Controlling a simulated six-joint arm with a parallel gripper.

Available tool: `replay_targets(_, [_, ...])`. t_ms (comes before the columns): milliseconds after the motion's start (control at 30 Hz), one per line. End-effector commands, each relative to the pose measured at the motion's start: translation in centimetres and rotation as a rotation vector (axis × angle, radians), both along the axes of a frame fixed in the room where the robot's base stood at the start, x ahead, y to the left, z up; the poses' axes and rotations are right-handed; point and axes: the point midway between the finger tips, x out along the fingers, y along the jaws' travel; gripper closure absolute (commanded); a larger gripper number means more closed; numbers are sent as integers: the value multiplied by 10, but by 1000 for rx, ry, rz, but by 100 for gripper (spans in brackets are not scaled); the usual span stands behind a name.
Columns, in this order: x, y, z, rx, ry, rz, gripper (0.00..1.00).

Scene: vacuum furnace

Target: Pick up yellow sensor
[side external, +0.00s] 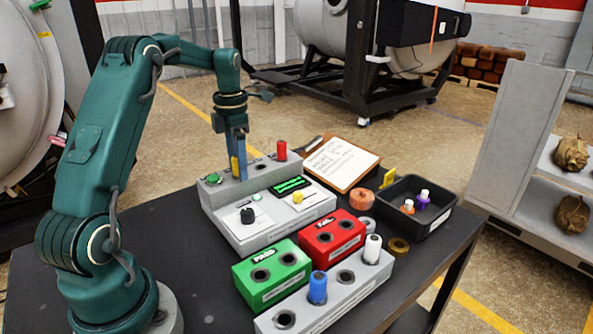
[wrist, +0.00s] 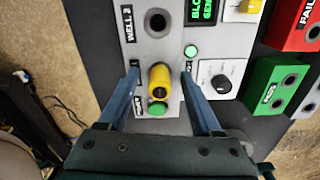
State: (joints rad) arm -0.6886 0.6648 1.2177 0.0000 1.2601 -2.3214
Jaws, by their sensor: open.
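The yellow sensor (wrist: 161,78) stands in a well of the grey test console (wrist: 207,45). In the side external view the sensor (side external: 235,167) shows only partly, between the fingers. My gripper (wrist: 160,71) is open and points down, with one blue finger on each side of the sensor. There is a gap on both sides in the wrist view. In the side external view my gripper (side external: 238,174) is low over the back left part of the console. How deep the fingertips reach is hard to tell.
A green button (side external: 213,179) is close to the sensor. A red sensor (side external: 281,150) stands farther along the console. A green block (side external: 271,277), a red block (side external: 331,237), a grey rack (side external: 335,295) with blue and white sensors, a black bin (side external: 440,222) and a clipboard (side external: 340,162) occupy the table.

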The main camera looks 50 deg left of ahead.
Motion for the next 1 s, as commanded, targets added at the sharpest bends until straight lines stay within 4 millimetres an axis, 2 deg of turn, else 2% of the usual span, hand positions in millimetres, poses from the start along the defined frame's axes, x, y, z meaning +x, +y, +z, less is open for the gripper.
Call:
replay_targets(233, [0, 0, -1, 1, -1, 0, 34])
replay_targets(367, [0, 0, -1, 1, -1, 0, 84])
replay_targets(400, [0, 0, -1, 1, -1, 0, 99])
replay_targets(767, [0, 0, 1, 1, -1, 0, 100])
replay_targets(1000, [1, 1, 19, 3, -4, 0, 100])
